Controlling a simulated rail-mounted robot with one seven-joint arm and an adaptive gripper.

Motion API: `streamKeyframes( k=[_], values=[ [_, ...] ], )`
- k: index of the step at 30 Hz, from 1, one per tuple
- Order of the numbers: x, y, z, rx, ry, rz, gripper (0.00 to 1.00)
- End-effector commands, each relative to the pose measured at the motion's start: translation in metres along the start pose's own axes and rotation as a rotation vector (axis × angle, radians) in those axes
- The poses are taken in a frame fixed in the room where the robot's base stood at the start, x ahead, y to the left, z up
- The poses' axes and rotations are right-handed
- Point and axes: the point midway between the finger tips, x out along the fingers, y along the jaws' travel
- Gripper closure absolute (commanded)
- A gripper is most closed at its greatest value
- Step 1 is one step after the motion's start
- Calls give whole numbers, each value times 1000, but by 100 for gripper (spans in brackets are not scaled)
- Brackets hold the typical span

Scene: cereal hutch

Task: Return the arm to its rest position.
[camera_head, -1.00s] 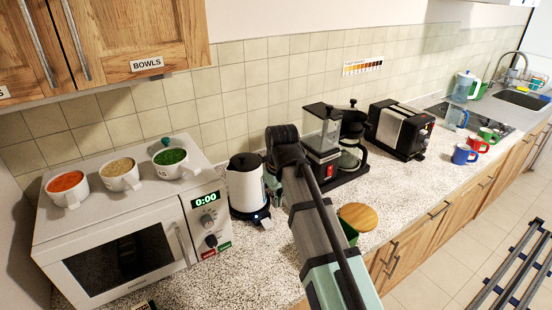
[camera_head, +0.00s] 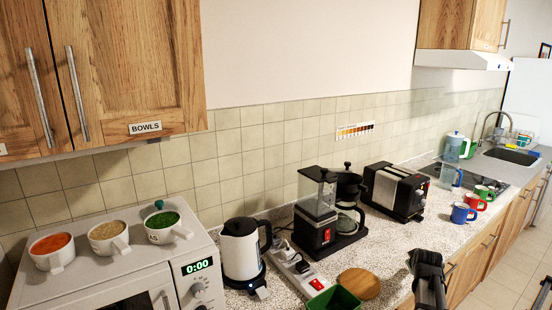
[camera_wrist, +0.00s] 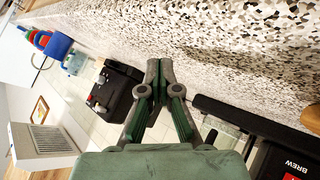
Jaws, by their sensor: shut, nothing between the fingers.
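My gripper (camera_wrist: 159,66) shows in the wrist view with its two fingers together and nothing between them. It is clear of the speckled counter (camera_wrist: 225,50) in that view. In the head view a dark part of my arm (camera_head: 428,278) shows at the bottom, right of the round wooden board and over the front edge of the counter. The rest of my arm is out of the head view, and I cannot make out the fingertips there.
The counter holds a microwave (camera_head: 90,265) with several filled cups on top, a kettle (camera_head: 241,250), a power strip (camera_head: 300,268), a coffee maker (camera_head: 325,215), a toaster (camera_head: 394,190), a wooden board (camera_head: 359,283), a green container (camera_head: 334,299) and mugs (camera_head: 463,213). Cabinets (camera_head: 125,70) hang above.

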Motion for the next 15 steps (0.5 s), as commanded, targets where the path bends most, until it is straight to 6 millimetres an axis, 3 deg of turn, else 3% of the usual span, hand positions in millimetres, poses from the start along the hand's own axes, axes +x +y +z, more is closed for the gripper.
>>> streamKeyframes(
  k=[3,9,12,15],
  values=[
    [11,40,32,9,17,78,100],
    [19,86,76,13,34,178,100],
    [24,99,101,20,33,213,100],
    [32,90,122,30,19,209,100]
  ],
)
